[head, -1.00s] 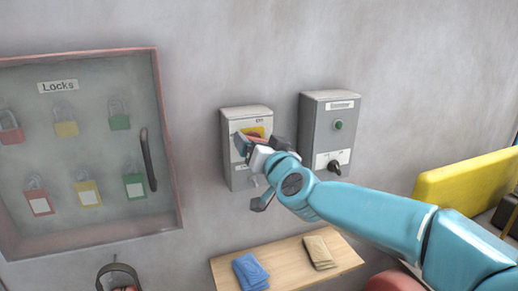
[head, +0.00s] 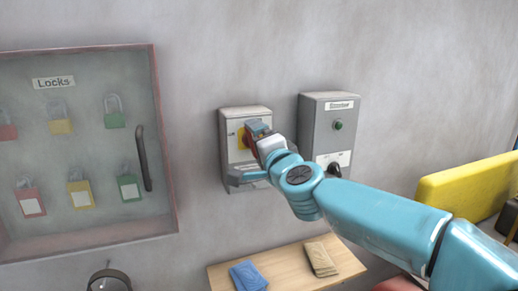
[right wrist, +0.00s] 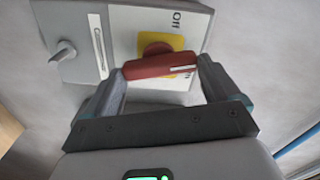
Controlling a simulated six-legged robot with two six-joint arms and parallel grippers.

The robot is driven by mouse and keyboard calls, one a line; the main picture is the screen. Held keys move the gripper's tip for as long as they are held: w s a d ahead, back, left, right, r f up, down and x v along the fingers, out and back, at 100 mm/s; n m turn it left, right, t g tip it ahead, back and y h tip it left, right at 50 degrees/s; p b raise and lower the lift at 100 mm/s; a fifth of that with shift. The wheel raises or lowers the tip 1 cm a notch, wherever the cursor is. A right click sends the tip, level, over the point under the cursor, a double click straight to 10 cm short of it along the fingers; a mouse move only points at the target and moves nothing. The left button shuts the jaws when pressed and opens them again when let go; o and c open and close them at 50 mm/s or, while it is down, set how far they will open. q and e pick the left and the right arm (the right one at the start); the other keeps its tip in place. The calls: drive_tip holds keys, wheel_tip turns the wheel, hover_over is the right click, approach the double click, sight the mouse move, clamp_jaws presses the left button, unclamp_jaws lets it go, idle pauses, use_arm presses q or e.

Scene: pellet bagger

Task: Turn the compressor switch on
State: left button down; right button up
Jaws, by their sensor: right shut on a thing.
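The switch box (head: 233,117) is a grey wall box with a red rotary handle on a yellow plate (head: 242,139). My right gripper (head: 250,153) is at its front and partly hides the handle. In the right wrist view, the red handle (right wrist: 160,67) lies across between the two fingers of my right gripper (right wrist: 161,75), which is shut on it. The Off mark (right wrist: 176,20) shows above the yellow plate; the On mark is partly hidden by a finger. I cannot read a compressor label on this box. My left gripper is not in view.
A second grey box (head: 315,115) with a green button and black knob hangs close to the right. A glass-fronted lock cabinet (head: 160,130) is at the left. Below is a wooden shelf (head: 290,264) with blue and tan cloths. A yellow panel (head: 465,190) stands at the right.

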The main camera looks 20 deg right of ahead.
drive_tip(key=shift+f+m+b, duration=0.1)
drive_tip(key=shift+m+b, duration=0.3)
drive_tip(key=shift+m, duration=1.1)
drive_tip(key=o, duration=0.8)
drive_tip(key=shift+s, duration=0.15)
drive_tip(key=s, duration=1.6)
drive_tip(key=shift+d, duration=0.3)
